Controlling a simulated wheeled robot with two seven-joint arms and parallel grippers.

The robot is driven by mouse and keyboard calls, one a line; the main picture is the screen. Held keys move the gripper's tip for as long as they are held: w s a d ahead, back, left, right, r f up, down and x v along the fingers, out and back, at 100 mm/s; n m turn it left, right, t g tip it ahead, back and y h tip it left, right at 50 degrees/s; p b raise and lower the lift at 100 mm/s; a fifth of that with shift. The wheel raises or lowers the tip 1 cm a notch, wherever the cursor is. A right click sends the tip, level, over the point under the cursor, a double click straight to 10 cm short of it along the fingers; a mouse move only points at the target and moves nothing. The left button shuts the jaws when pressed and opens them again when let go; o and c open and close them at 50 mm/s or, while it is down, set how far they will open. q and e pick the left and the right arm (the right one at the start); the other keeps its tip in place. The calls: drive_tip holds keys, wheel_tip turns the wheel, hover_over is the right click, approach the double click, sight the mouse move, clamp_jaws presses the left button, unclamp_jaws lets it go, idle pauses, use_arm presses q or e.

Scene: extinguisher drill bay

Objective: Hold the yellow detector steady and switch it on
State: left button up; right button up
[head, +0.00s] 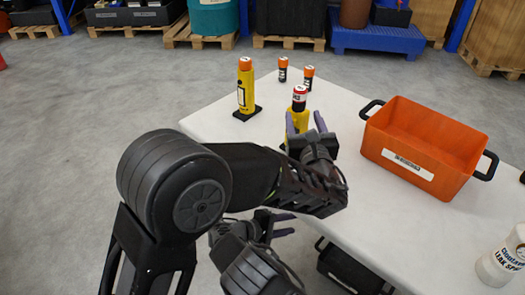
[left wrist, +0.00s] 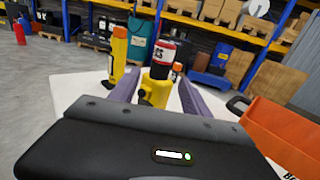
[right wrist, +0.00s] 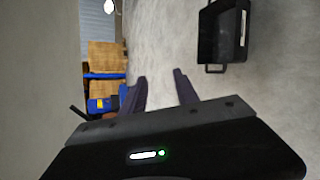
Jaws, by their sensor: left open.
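Two yellow things stand on the white table (head: 220,122); I cannot tell for certain which is the detector. One yellow thing (head: 297,118) has a red, white and black cylinder (head: 299,97) upright on top. My left gripper (head: 305,122) is open, its purple fingers on either side of this yellow body; contact is unclear. The body also shows between the fingers in the left wrist view (left wrist: 157,90). The other is a tall yellow unit (head: 245,90) with an orange top and black base, left of it. My right gripper (head: 284,225) is open and empty, low beside the table's near edge.
Two orange-and-black cylinders (head: 282,70) (head: 308,76) stand behind. An orange crate (head: 430,145) with black handles is at the right, and a white can (head: 502,258) at the near right. A black bin (right wrist: 222,35) sits on the floor.

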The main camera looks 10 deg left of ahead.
drive_tip(key=a+r+m+t+y, duration=0.2)
drive_tip(key=a+r+m+y, duration=0.1)
drive_tip(key=a+r, duration=0.7)
drive_tip(key=a+r+m+t+y, duration=0.2)
drive_tip(key=a+r+m+y, duration=0.15)
drive_tip(key=a+r, duration=0.6)
drive_tip(key=w+a+r+n+t, duration=0.1)
drive_tip(key=w+r+n+t, duration=0.4)
drive_tip(key=w+r+n, duration=0.6)
drive_tip(key=s+d+n+h, duration=0.1)
drive_tip(key=d+h, duration=0.1)
drive_tip(key=s+d+n+h, duration=0.1)
drive_tip(key=s+d+h, duration=0.1)
drive_tip(key=s+d+f+n+h, duration=0.1)
drive_tip(key=d+h, duration=0.1)
drive_tip(key=shift+s+d, duration=0.15)
drive_tip(key=shift+d, duration=0.05)
drive_tip(key=s+d+h, duration=0.1)
drive_tip(key=s+h, duration=0.1)
drive_tip(key=s+d+n+g+h, duration=0.1)
drive_tip(key=s+d+h, duration=0.1)
drive_tip(key=shift+f, duration=0.15)
drive_tip(key=shift+s+d+n+g+h, duration=0.15)
drive_tip(key=shift+s+n+g+h, duration=0.1)
drive_tip(key=shift+s+g+h, duration=0.2)
